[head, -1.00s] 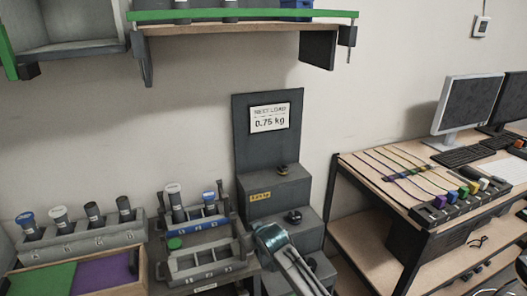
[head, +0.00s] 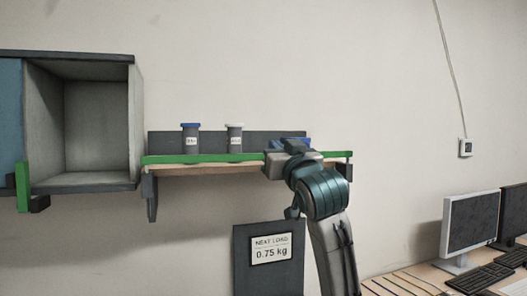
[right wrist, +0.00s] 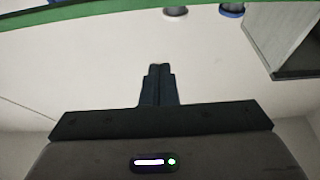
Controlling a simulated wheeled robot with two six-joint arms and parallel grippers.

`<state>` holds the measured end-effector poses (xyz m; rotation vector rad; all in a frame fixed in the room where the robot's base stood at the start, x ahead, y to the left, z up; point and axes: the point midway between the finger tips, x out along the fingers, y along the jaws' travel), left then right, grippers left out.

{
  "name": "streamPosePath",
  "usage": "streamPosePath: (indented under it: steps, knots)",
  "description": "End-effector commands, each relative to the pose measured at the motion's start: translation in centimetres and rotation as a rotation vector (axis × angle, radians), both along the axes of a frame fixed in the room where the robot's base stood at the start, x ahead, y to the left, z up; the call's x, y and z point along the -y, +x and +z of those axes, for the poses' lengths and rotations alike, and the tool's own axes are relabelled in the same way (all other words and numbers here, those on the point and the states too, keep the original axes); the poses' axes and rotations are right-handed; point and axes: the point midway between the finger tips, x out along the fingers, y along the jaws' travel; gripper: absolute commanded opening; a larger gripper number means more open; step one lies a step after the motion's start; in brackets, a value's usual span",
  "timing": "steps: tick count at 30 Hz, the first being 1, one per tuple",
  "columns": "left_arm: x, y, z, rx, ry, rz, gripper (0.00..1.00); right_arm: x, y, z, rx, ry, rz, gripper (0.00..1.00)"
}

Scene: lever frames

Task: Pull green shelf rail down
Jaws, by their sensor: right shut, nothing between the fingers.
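The green shelf rail (head: 215,159) runs along the front edge of the wooden wall shelf. It also crosses the top of the right wrist view (right wrist: 105,16). My right gripper (head: 288,147) is raised to the shelf's right part and covers some of the rail in the head view. In the right wrist view, its two fingers (right wrist: 160,68) are shut together with nothing between them. The rail shows apart from the fingertips there; the head view does not show whether any other part touches it. My left gripper is in neither view.
Two jars, one blue-lidded (head: 190,138) and one white-lidded (head: 235,138), stand on the shelf. A blue item (head: 292,141) is partly hidden behind my gripper. An open grey cabinet (head: 100,120) is at left. A "0.75 kg" sign (head: 271,249) and monitors (head: 469,226) are lower.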

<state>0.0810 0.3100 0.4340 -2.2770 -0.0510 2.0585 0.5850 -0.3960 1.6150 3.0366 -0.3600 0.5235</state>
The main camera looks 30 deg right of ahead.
Motion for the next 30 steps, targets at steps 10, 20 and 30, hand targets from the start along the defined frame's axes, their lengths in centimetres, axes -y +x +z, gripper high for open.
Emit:
streamPosePath:
  steps: [10,20,30]
  knots:
    - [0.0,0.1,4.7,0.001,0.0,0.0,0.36,1.5,6.2,2.8,-0.007,0.003,0.0,0.0]
    - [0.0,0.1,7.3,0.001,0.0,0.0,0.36,2.1,8.8,0.8,-0.008,-0.001,0.0,0.0]
    - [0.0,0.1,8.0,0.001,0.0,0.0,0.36,2.0,8.7,-1.0,-0.003,-0.001,-0.001,0.0]
